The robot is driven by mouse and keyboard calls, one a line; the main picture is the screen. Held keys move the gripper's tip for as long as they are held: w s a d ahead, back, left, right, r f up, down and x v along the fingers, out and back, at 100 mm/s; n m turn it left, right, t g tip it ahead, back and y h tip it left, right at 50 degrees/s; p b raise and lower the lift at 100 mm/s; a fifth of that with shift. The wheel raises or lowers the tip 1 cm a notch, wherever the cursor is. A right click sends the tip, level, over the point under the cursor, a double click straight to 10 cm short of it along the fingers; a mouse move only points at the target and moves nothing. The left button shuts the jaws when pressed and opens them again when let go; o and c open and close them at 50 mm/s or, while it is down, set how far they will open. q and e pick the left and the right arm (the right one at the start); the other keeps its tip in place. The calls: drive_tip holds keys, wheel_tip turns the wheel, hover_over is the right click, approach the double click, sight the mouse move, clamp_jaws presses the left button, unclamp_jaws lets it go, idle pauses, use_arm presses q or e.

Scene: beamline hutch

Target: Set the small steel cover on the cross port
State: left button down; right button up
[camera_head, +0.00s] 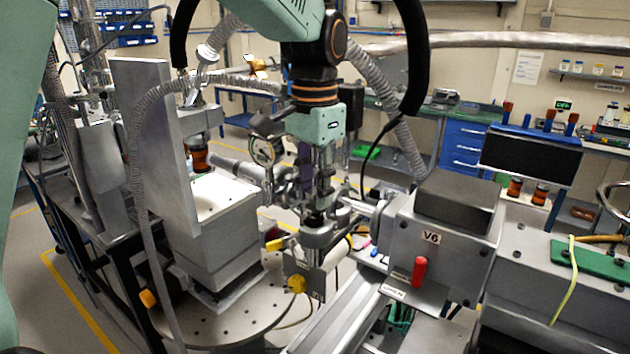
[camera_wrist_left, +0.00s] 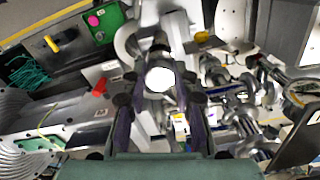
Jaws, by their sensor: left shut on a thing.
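My left gripper (camera_head: 318,190) points down over the steel pipework in the middle of the head view. In the left wrist view its two dark fingers (camera_wrist_left: 160,98) are shut on the small steel cover (camera_wrist_left: 160,80), a bright round disc between the fingertips. In the head view I cannot make out the cover among the metal parts. The steel cross (camera_head: 316,236) with its port stands below the gripper. The wrist view shows pale steel pipework behind the cover; the port's opening is hidden. I cannot tell whether the cover touches the port. My right gripper is in neither view.
A grey block marked V6 (camera_head: 440,245) with a red handle (camera_head: 419,271) stands close on the right. A round gauge (camera_head: 264,152) and a tall grey plate (camera_head: 152,140) are on the left. A perforated round table (camera_head: 225,325) lies below. Ribbed hoses hang around the arm.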

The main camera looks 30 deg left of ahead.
use_arm(q)
drive_tip(key=shift+s, duration=0.1)
drive_tip(key=shift+w+f, duration=0.1)
drive_tip(key=shift+w, duration=0.25)
drive_tip(key=shift+s+f, duration=0.1)
drive_tip(key=shift+s, duration=0.2)
drive_tip(key=shift+w+f, duration=0.1)
drive_tip(key=shift+f, duration=0.05)
drive_tip(key=shift+w+f, duration=0.15)
drive_tip(key=shift+f, duration=0.15)
idle(0.5)
